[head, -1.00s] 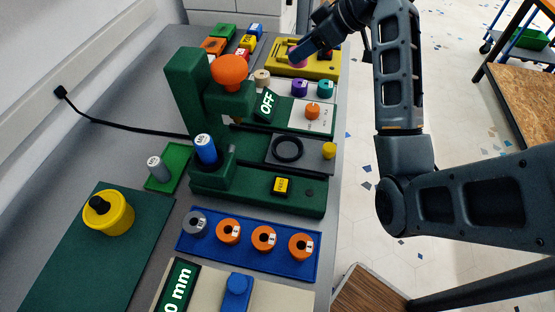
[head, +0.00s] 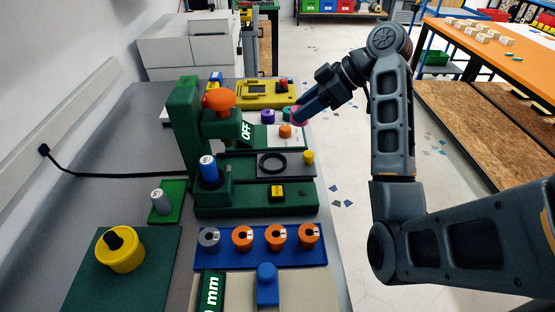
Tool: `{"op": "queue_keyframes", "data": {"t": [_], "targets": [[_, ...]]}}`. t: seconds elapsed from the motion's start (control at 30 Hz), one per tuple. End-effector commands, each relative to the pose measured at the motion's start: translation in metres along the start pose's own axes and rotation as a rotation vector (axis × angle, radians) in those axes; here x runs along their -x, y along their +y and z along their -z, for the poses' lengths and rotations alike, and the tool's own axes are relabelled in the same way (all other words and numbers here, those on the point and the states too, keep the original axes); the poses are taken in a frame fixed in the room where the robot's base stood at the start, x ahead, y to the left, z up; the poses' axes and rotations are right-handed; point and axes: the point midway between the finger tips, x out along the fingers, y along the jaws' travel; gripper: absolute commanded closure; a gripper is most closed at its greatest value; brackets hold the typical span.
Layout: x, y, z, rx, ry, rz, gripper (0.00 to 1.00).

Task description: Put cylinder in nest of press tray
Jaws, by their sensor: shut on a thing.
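My gripper (head: 304,110) is shut on a small pink cylinder (head: 298,117), partly hidden by the fingers. It is held over the right end of the pale panel, close to the orange knob (head: 285,131). The green press (head: 186,125) stands at the middle left with an orange knob on top. Its dark tray (head: 246,167) extends to the right and bears a black ring (head: 272,163), the nest, which looks empty. A yellow knob (head: 308,157) sits at the tray's right end. My gripper is behind the tray and above it, apart from it.
A blue cylinder (head: 208,171) stands upright at the press's front. A grey cylinder (head: 161,202) stands on a green plate. A blue rack (head: 290,258) with grey and orange rings lies in front. Purple and teal pieces stand behind, near a yellow box (head: 282,97).

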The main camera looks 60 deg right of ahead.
Motion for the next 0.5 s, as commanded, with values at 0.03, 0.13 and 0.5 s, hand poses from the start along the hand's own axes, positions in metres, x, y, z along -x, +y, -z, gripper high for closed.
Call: {"op": "queue_keyframes", "data": {"t": [0.03,0.13,0.5], "targets": [[-0.014,-0.008,-0.003,0.003,0.000,0.004,0.84],[-0.028,-0.023,0.000,0.000,-0.002,0.005,0.84],[-0.071,-0.058,0.004,-0.003,-0.001,-0.001,0.84]]}}
